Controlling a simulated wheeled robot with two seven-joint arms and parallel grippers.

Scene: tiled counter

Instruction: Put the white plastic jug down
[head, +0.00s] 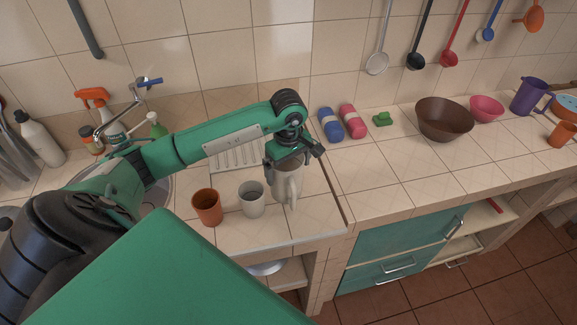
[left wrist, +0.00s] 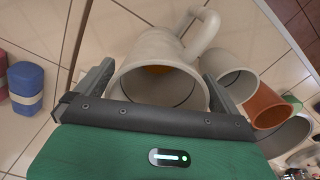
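The white plastic jug (head: 289,183) is upright at the front of the tiled counter, its handle toward the front edge. My left gripper (head: 288,158) is above it, pointing down. In the left wrist view, the jug's open mouth (left wrist: 158,84) is between the two fingers (left wrist: 157,84), which press close on both sides of its rim. An orange-brown patch shows inside the jug. I cannot tell whether its base touches the counter. My right gripper is not in view.
A white cup (head: 252,199) and a terracotta cup (head: 207,207) stand just left of the jug. The counter's front edge is close. Counter to the right is clear before the brown bowl (head: 444,120).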

